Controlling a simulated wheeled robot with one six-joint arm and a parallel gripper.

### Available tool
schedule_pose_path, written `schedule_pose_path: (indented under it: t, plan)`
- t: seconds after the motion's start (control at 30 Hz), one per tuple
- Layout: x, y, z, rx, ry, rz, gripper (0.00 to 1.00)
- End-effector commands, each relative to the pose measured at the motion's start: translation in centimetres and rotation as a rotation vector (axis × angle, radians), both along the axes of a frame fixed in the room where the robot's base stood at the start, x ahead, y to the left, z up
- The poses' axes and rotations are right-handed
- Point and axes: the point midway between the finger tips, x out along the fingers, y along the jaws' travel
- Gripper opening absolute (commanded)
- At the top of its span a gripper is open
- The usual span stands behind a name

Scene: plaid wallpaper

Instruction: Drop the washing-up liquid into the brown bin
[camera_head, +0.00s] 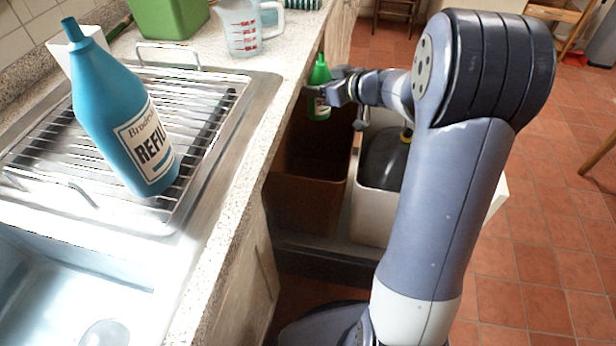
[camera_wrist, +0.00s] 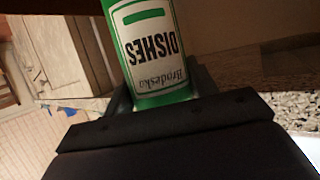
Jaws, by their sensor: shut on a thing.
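The washing-up liquid is a green bottle (camera_head: 319,76) with a white label. In the wrist view the bottle (camera_wrist: 150,45) shows its label upside down, reading "DISHES". My gripper (camera_head: 335,90) is shut on the bottle and holds it about upright, with the green cap on top. The brown bin (camera_head: 308,190) stands in a pulled-out drawer under the counter. In the head view the bottle is above the back part of the bin's opening, close to the counter edge. How high it is above the rim I cannot tell exactly.
A white bin (camera_head: 370,215) with a dark bag stands right of the brown bin. The speckled counter edge (camera_head: 262,160) runs along the left. On it are a blue refill bottle (camera_head: 115,110) on the rack, a measuring jug (camera_head: 241,30) and a green container (camera_head: 168,16).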

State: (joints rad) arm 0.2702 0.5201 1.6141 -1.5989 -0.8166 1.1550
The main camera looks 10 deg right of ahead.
Motion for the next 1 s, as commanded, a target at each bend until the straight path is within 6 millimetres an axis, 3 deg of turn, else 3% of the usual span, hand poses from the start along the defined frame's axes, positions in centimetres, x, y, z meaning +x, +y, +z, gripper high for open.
schedule_pose_path:
  t: [0.43, 0.9, 0.93, 1.0]
  plan:
    - [0.0, 0.0, -4.5, 0.001, -0.001, 0.0, 0.33]
    - [0.0, 0.0, -5.0, 0.0, 0.0, 0.0, 0.33]
    - [0.0, 0.0, -5.0, 0.0, 0.0, 0.0, 0.56]
    - [0.0, 0.0, -5.0, 0.0, 0.0, 0.0, 0.62]
